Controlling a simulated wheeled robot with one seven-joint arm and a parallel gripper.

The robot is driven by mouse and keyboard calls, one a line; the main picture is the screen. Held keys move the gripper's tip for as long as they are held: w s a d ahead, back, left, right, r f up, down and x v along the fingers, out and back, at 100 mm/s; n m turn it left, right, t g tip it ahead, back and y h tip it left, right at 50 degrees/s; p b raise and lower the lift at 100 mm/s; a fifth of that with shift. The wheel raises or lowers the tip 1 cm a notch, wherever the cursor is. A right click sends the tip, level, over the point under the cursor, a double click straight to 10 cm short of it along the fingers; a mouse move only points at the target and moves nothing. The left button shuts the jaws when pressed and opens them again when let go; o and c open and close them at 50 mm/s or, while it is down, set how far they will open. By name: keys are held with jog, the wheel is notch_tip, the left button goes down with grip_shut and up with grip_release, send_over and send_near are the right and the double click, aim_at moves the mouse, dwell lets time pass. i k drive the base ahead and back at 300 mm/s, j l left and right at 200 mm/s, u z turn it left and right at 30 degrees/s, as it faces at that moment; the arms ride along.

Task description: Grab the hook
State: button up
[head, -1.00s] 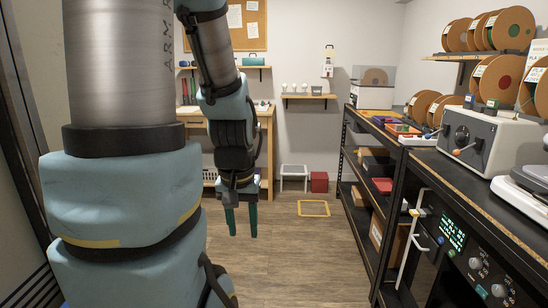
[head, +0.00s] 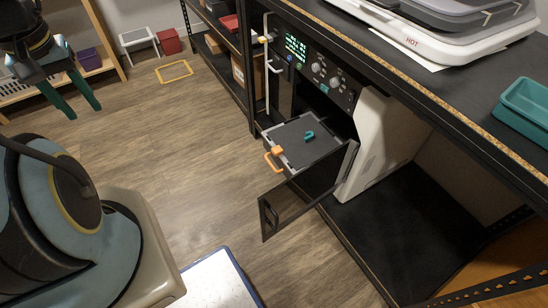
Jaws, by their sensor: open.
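A small teal hook (head: 309,135) lies on a dark flat tray (head: 290,140) that sticks out of an open machine under the workbench. An orange handle (head: 273,156) is at the tray's front left edge. My gripper (head: 86,112) hangs at the upper left with its two green fingers apart and pointing down. Nothing shows between the fingers. It is well to the left of the tray, apart from the hook.
The machine's dark glass door (head: 305,192) stands open in front of the tray. The workbench (head: 440,105) overhangs on the right, with a teal bin (head: 525,108) on top. A white panel (head: 222,278) with a blue edge is at the bottom. Open floor lies left of the tray.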

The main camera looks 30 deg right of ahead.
aim_at(309, 135)
jog(key=i+z, duration=0.35)
jog(key=i+j+z, duration=0.1)
jog(key=i+z, duration=0.25)
jog(key=i+j+z, duration=0.15)
jog(key=z, duration=0.25)
jog(key=i, duration=0.1)
